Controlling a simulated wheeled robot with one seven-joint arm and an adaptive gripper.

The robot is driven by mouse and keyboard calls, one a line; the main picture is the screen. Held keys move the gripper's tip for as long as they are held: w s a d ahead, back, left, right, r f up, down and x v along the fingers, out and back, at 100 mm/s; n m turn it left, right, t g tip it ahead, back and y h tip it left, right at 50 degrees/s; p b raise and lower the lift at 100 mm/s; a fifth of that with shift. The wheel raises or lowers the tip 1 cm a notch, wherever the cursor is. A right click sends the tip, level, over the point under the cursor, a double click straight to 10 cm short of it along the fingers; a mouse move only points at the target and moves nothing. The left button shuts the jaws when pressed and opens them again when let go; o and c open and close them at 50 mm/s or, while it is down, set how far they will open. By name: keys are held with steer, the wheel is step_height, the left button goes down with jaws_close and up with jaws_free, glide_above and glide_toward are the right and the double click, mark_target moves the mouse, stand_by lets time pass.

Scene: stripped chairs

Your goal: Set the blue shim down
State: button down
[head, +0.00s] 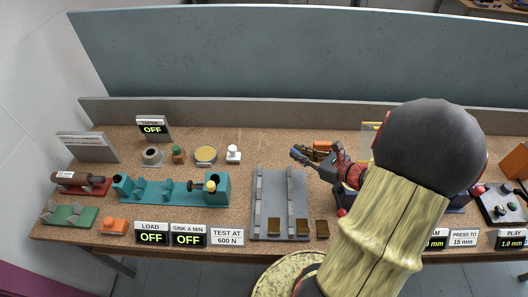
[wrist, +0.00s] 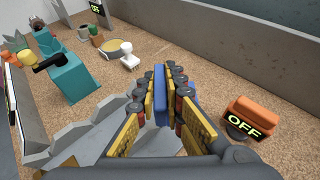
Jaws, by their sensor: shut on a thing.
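The blue shim (wrist: 160,97) stands upright between the yellow-padded fingers of my gripper (wrist: 163,82) in the wrist view. The fingers are shut on it from both sides, hiding part of its faces. In the head view my gripper (head: 316,164) hangs over the bench, right of the grey twin-rail plate's far end, with blue showing at its tip. My arm covers much of the bench to the right. I cannot tell whether the shim touches anything below.
The grey rail plate (head: 272,228) has small brass blocks near its front. A teal fixture (head: 150,190) stands left. An orange device (wrist: 255,112) with an OFF display lies right of the fingers in the wrist view. Cork is bare around the white knob (head: 233,153).

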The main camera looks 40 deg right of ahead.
steer(key=shift+w+f, duration=0.15)
steer(key=shift+w, duration=0.25)
steer(key=d+f+b+x, duration=0.15)
steer(key=b+x, duration=0.25)
steer(key=x, duration=0.6)
steer(key=b, duration=0.2)
glide_above(270, 159)
steer(key=f, duration=0.3)
steer(key=shift+s+d+f, duration=0.2)
steer(key=shift+s+f, duration=0.1)
steer(key=shift+s, duration=0.1)
steer(key=shift+w+f, duration=0.25)
steer(key=shift+f, duration=0.1)
steer(key=shift+w+f+b, duration=0.15)
steer(key=shift+f+b, duration=0.35)
steer(key=shift+f, duration=0.35)
steer(key=shift+w+f+b, duration=0.1)
steer(key=shift+f+b, duration=0.4)
steer(key=shift+f, duration=0.35)
steer(key=shift+f, duration=0.2)
steer(key=c, duration=1.9)
jaws_free()
